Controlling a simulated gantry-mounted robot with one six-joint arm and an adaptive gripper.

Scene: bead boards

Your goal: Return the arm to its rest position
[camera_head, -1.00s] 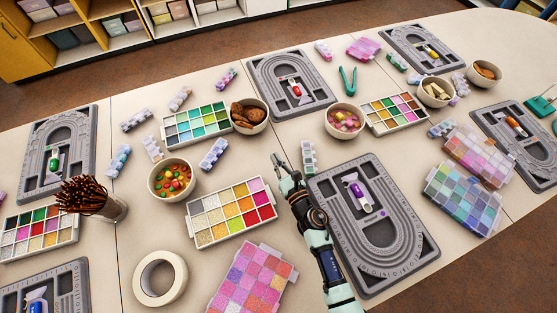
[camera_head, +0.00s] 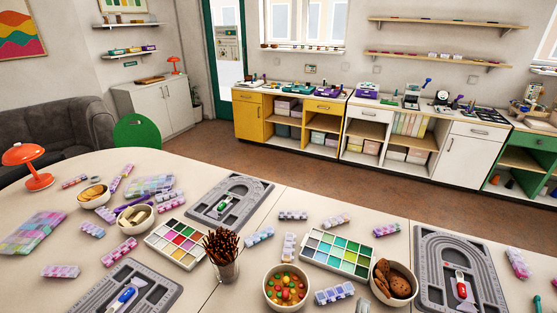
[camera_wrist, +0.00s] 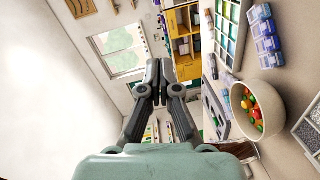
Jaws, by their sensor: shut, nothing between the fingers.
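My gripper (camera_wrist: 160,80) shows in the wrist view with its two dark fingers together and nothing between them. It points across the room, with the window and the yellow cabinet beyond its tips. The bowl of coloured candies (camera_wrist: 247,108) is to the right of the fingers and apart from them. In the head view my arm is almost wholly out of frame, so its full pose is hidden.
On the table in the head view are the candy bowl (camera_head: 287,287), a cookie bowl (camera_head: 394,282), a cup of dark sticks (camera_head: 223,256), grey bead boards (camera_head: 452,245) and bead trays (camera_head: 337,253). Cabinets (camera_head: 365,128) stand across the open floor (camera_head: 300,175).

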